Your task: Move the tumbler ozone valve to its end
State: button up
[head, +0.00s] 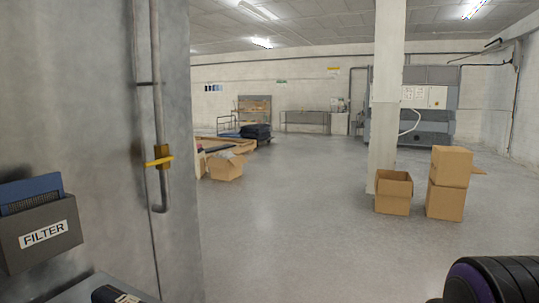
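A small brass-coloured valve with a yellow lever (158,161) sits on a vertical grey pipe at the left of the head view. The pipe runs down a large grey metal surface. The lever lies roughly crosswise to the pipe, slightly tilted. It is the only valve I can make out, and no label marks it as the ozone valve. A black and purple part of my arm shows at the bottom right corner, well apart from the valve. My gripper is not in view.
A grey holder marked FILTER (45,240) with a blue filter (32,192) is at the far left. A dark device (115,295) lies below. Open floor (285,230) stretches right of the grey surface, with a pillar (384,110) and cardboard boxes (447,185) farther back.

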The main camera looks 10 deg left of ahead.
aim_at(168, 157)
jog(key=i+l+u, duration=0.2)
jog(key=i, duration=0.3)
jog(key=i+l+u, duration=0.15)
jog(key=i, duration=0.4)
